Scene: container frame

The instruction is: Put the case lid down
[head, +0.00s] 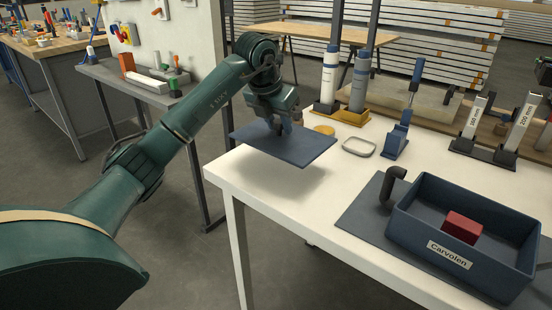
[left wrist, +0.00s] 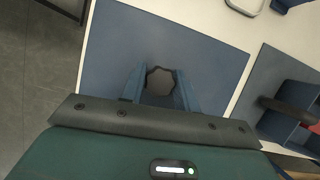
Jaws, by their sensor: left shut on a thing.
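The case lid (head: 305,151) is a flat blue panel, held roughly level above the near left corner of the white table (head: 255,196), with a shadow beneath it. My left gripper (head: 283,127) is shut on the lid's knob. In the left wrist view the dark knob (left wrist: 160,80) sits between the two blue fingers, on the lid's broad blue face (left wrist: 120,50). The open blue case (head: 417,224), labelled "Carvolen", stands on a dark mat (head: 361,217) at the right, with a red block (head: 461,227) inside. My right gripper is not in view.
A black hooked part (head: 388,186) stands on the mat beside the case. Bare tabletop lies between lid and mat.

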